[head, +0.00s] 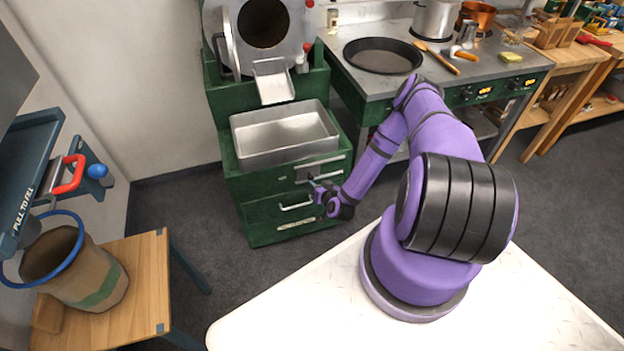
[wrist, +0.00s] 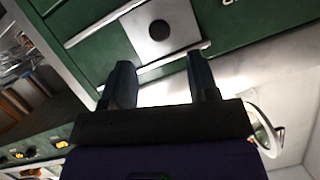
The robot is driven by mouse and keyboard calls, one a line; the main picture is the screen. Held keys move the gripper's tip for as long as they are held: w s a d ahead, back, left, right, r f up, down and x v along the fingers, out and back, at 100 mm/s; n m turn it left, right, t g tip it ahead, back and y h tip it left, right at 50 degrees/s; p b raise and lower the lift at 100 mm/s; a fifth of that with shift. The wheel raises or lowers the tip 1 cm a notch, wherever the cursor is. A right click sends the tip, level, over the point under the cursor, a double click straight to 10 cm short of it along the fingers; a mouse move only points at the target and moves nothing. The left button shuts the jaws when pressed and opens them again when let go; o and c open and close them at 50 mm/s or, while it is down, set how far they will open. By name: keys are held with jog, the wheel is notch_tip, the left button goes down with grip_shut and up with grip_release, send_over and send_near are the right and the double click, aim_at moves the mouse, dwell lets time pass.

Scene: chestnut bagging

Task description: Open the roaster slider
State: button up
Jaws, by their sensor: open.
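The green roaster cabinet (head: 235,195) stands at centre-left in the head view. A grey plate (head: 305,173) sits on its upper front, between metal rails, and looks like the slider. In the wrist view the plate (wrist: 175,18) has a dark round spot (wrist: 159,30) at its middle. My gripper (head: 315,190) is in front of the cabinet, just below the plate in the head view. In the wrist view my gripper (wrist: 161,66) has its two fingers apart, with nothing held between them. The plate lies ahead of the gap; I cannot tell whether a fingertip touches it.
A metal tray (head: 318,134) sits on the cabinet under the roaster's chute (head: 273,83). The stove counter (head: 372,88) stands close on the right. A wooden table (head: 150,268) with a sack (head: 105,283) is at left, with open floor between.

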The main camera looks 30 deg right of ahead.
aim_at(312, 178)
jog(key=x, duration=0.7)
